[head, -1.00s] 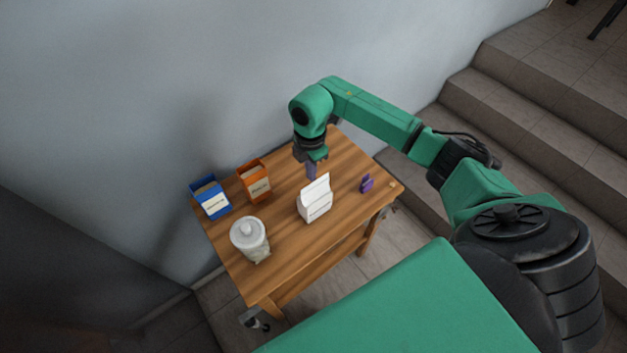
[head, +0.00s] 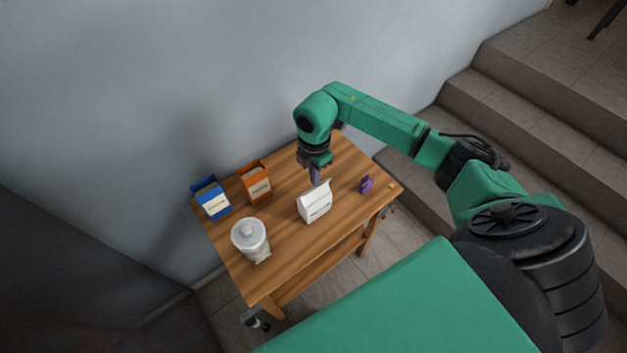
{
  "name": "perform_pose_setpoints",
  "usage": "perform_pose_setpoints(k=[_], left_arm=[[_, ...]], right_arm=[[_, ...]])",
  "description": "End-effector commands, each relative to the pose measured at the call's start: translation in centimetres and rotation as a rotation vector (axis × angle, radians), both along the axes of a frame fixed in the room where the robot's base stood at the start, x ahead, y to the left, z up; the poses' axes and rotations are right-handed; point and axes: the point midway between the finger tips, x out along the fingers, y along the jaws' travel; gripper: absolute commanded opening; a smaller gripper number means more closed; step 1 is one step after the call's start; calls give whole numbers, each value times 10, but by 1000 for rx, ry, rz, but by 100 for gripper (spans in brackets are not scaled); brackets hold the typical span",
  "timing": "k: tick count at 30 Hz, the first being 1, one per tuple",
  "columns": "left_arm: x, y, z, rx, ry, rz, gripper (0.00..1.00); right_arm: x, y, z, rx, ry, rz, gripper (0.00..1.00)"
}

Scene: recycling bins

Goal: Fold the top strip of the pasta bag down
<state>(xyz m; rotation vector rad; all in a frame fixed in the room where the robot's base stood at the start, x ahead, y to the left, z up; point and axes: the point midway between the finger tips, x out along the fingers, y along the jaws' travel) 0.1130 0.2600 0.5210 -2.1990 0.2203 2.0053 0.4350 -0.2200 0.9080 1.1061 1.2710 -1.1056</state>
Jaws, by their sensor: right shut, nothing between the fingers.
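The pasta bag (head: 314,207), white with a small label too small to read, stands upright on the wooden table. Its top strip is bent over toward the front, so the bag looks shorter with a sloping top. My left gripper is not in view.
A purple clip (head: 366,184) lies right of the bag. The table (head: 290,250) is near a wall.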

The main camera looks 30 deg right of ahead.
Motion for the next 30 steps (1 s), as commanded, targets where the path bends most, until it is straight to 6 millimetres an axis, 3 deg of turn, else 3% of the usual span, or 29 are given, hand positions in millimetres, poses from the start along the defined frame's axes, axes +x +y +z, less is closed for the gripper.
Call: perform_pose_setpoints(k=[30], left_arm=[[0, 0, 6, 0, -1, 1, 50]], right_arm=[[-19, -2, -5, 1, 0, 1, 0]])
